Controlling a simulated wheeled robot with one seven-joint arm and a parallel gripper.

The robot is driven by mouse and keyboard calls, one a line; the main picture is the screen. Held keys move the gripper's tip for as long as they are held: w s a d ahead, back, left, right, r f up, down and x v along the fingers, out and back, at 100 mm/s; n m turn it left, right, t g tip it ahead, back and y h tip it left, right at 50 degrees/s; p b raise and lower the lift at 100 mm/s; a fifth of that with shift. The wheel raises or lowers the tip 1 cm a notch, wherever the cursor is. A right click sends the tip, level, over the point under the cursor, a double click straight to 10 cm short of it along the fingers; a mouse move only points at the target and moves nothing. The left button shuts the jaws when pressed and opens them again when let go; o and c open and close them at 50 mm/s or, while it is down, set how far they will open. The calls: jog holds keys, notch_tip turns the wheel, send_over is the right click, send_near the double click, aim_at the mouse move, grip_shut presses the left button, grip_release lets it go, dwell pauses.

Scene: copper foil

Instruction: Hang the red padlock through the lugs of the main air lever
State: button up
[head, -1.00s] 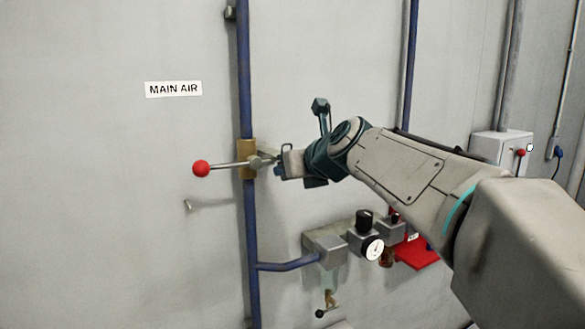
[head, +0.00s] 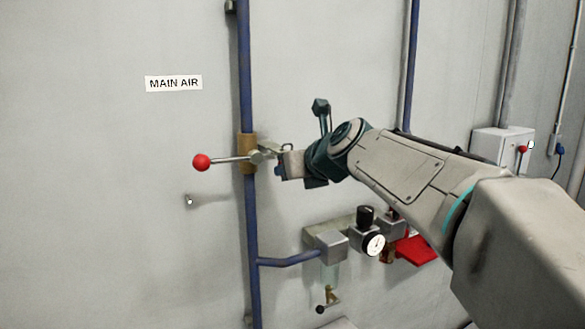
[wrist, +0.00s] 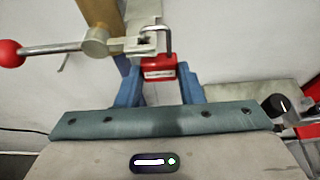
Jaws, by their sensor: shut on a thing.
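The main air lever has a red ball (head: 201,162) on a steel rod pointing left, and a hub on a brass valve (head: 247,153) in the blue pipe. Its metal lugs (wrist: 143,38) are right of the hub in the wrist view. My gripper (wrist: 160,86) is shut on the red padlock (wrist: 158,72), blue fingers on either side of the body. The steel shackle (wrist: 168,38) stands upright and overlaps the lugs' right end. I cannot tell whether it passes through their holes. In the head view my gripper (head: 283,165) is just right of the hub, hiding most of the padlock.
A MAIN AIR sign (head: 173,83) is on the wall at upper left. A regulator with a gauge (head: 373,244) and a red part (head: 417,250) are below my arm. A small wall peg (head: 189,201) is below the lever. The wall at left is otherwise clear.

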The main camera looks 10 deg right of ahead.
jog(key=shift+f, duration=0.3)
dwell(0.5)
jog(key=o, duration=1.5)
jog(key=shift+s+d, duration=0.35)
jog(key=shift+s, duration=0.75)
jog(key=shift+s+d, duration=0.4)
jog(key=shift+s, duration=0.75)
jog(key=shift+s+d, duration=0.35)
jog(key=shift+s, duration=0.75)
jog(key=shift+f, duration=0.1)
